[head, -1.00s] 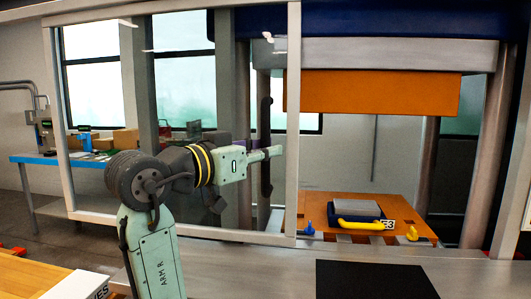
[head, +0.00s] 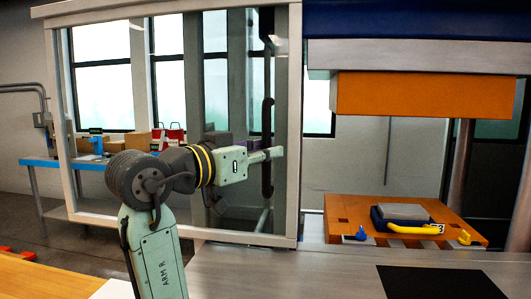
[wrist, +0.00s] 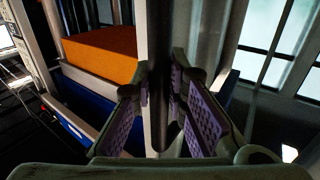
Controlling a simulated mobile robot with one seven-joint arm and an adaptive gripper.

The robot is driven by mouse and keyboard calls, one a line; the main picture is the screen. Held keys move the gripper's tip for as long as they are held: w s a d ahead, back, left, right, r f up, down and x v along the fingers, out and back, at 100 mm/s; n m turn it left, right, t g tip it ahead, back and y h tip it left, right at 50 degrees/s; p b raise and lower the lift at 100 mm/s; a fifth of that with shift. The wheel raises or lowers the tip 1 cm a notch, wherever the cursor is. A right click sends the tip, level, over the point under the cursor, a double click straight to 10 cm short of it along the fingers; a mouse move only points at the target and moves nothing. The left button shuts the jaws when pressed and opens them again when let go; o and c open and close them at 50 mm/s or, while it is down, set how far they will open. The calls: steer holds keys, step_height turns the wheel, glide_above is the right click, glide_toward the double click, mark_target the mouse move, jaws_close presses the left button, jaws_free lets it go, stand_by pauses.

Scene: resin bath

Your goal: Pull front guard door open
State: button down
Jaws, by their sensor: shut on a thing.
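The front guard door is a large clear panel in a pale frame (head: 294,120), standing at the left of the press opening. Its dark vertical handle (head: 267,178) is a bar near the frame's right post. My gripper (head: 276,153) reaches the handle from the left, with its fingers level. In the wrist view my gripper (wrist: 160,110) has its purple-padded fingers on both sides of the dark handle bar (wrist: 157,50), shut on it. The exact contact on the pads is partly hidden. The press opening to the right of the door is uncovered.
The orange upper press block (head: 425,96) hangs above an orange lower bed (head: 350,212). A black mat (head: 435,282) lies in front. A blue bench (head: 65,163) stands behind the panel at left.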

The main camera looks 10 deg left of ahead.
steer(key=shift+a+r, duration=0.1)
steer(key=c, duration=1.6)
jaws_free()
steer(key=shift+o, duration=0.2)
steer(key=v, duration=1.2)
